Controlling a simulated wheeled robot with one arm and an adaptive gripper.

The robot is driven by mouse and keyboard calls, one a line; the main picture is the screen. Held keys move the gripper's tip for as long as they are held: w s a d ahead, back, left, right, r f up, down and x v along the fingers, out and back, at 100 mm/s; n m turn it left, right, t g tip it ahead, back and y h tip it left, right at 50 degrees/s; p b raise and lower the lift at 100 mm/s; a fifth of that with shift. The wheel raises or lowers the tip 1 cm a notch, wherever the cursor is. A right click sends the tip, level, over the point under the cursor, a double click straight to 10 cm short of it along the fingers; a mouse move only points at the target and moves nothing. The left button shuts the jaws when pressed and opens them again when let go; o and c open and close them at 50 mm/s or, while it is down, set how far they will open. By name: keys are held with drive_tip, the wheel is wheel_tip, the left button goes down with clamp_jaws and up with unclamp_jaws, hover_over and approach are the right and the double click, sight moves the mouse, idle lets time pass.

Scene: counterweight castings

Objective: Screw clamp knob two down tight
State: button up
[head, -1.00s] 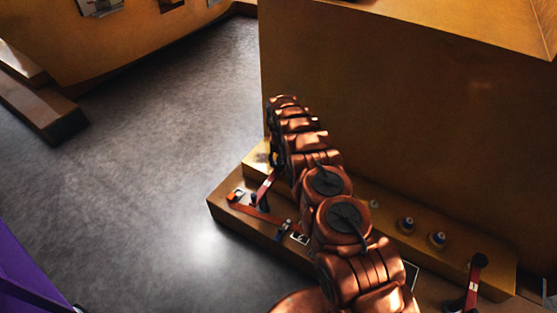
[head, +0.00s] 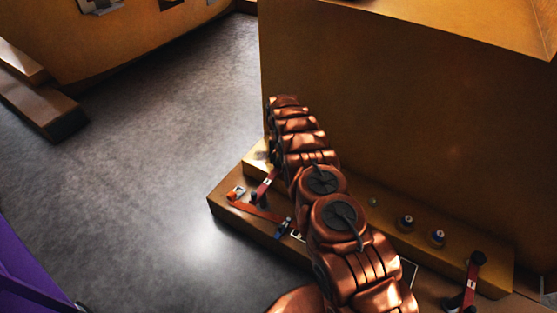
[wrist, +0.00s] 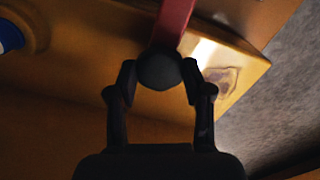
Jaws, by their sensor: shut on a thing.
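In the wrist view, my gripper (wrist: 158,75) is shut on a dark round clamp knob (wrist: 158,68), one finger on each side. A red clamp bar (wrist: 175,22) runs up from behind the knob. In the head view, my arm reaches to the far left end of the stepped ledge, and its own links mostly hide the gripper and the held knob. A red clamp bar (head: 265,187) shows just below there. No number shows on the knob, and I cannot tell how tight it sits.
A second red bar with a dark knob (head: 478,259) stands at the ledge's right end. Two small round fittings (head: 405,222) sit on the step. A red strip (head: 255,211) lies on the lower ledge. A large yellow-brown block (head: 410,110) rises behind. Grey floor (head: 170,130) is clear at left.

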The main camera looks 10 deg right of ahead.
sight(279, 161)
drive_tip(key=o, duration=0.8)
drive_tip(key=shift+a+r, duration=0.15)
drive_tip(key=o, duration=0.4)
wheel_tip(279, 161, up, 12)
drive_tip(key=shift+f, duration=0.1)
